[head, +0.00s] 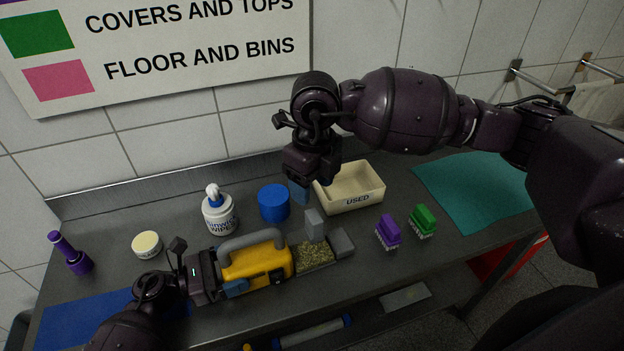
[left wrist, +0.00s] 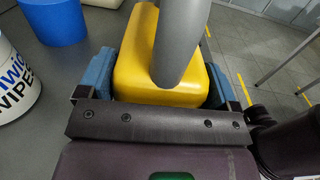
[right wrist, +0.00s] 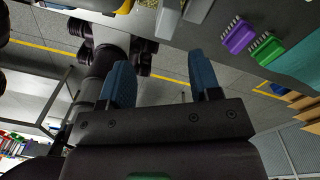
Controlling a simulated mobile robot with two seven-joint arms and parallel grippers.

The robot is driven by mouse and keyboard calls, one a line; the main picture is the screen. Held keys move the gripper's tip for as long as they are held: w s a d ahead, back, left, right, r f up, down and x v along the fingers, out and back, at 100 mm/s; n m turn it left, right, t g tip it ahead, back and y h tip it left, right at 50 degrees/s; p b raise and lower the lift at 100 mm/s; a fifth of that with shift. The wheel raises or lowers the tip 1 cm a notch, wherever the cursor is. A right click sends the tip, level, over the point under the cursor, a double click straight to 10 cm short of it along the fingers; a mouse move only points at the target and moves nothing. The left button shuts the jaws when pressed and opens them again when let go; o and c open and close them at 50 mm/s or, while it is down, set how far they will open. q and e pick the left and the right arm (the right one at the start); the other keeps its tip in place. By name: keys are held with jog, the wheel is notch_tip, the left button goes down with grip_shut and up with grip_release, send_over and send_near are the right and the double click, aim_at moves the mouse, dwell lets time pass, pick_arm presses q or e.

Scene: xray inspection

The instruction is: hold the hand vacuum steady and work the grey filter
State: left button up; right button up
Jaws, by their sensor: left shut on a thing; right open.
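The hand vacuum (head: 262,267) is yellow with a grey handle and lies on the dark bench; its yellow body (left wrist: 158,75) fills the middle of the left wrist view. My left gripper (head: 230,274) is shut on its rear end, one blue finger on each side. A grey block, apparently the filter (head: 314,224), stands upright at the dust-filled front bin (head: 316,256); whether it is seated there I cannot tell. Another grey piece (head: 343,242) is at the vacuum's front end. My right gripper (head: 299,190) is open and empty, above and behind the filter; its fingers (right wrist: 162,80) show apart.
A cream tray labelled USED (head: 352,203) stands behind right. A blue tub (head: 273,203) and a wipes canister (head: 219,213) stand behind the vacuum. Purple (head: 388,232) and green (head: 423,222) brushes lie right, before a teal mat (head: 475,190). A purple bottle (head: 70,253) stands far left.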

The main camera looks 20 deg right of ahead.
aim_at(314, 216)
jog(key=m, duration=0.2)
jog(key=shift+w+d+r+m, duration=0.15)
jog(key=shift+r+m, duration=0.1)
jog(key=shift+m, duration=0.05)
jog(key=m, duration=0.2)
jog(key=shift+d+m, duration=0.15)
jog(key=shift+m, duration=0.15)
notch_tip(314, 216, down, 12)
dwell(0.3)
grip_shut()
jog(key=shift+r, duration=0.25)
dwell(1.2)
